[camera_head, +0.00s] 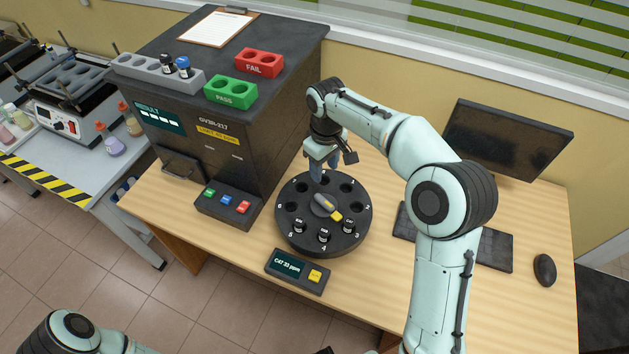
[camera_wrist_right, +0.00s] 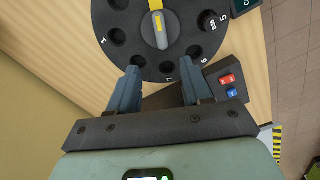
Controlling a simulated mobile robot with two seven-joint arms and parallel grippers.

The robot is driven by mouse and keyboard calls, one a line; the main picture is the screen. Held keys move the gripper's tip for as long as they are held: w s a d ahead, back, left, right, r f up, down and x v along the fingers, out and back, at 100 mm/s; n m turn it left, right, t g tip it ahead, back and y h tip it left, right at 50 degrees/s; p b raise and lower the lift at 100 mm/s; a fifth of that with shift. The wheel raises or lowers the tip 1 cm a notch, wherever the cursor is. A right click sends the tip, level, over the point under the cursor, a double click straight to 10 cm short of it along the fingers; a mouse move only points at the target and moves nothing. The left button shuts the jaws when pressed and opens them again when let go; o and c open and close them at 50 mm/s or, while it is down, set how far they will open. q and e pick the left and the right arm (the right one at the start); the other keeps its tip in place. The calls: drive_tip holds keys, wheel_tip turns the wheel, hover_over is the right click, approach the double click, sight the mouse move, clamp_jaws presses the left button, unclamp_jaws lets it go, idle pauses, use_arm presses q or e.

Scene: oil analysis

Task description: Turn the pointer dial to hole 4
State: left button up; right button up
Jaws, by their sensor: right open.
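The black round dial (camera_head: 284,220) stands on the desk with numbered holes around its rim. Its pointer (camera_head: 325,205) is a grey knob with a yellow tip, which aims to the lower right, roughly at the hole marked 3. Dark vials sit in several near holes; the far holes look empty. My right gripper (camera_head: 325,172) is open above the dial's far edge, apart from the pointer. In the right wrist view, the open fingers (camera_wrist_right: 159,75) frame the dial's edge, with the pointer (camera_wrist_right: 157,28) beyond them. My left gripper is out of view.
A small display box (camera_head: 297,271) reading CAT 23 ppm stands before the dial. The black analyser (camera_head: 255,135) with its button panel (camera_head: 228,206) is close on the left. A keyboard (camera_head: 480,245), mouse (camera_head: 545,270) and monitor (camera_head: 507,139) are on the right.

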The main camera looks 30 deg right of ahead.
sight(324, 200)
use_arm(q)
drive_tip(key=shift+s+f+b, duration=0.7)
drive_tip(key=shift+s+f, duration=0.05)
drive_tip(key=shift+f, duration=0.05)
use_arm(e)
drive_tip(key=f, duration=1.3)
drive_tip(key=shift+s, duration=0.35)
clamp_jaws()
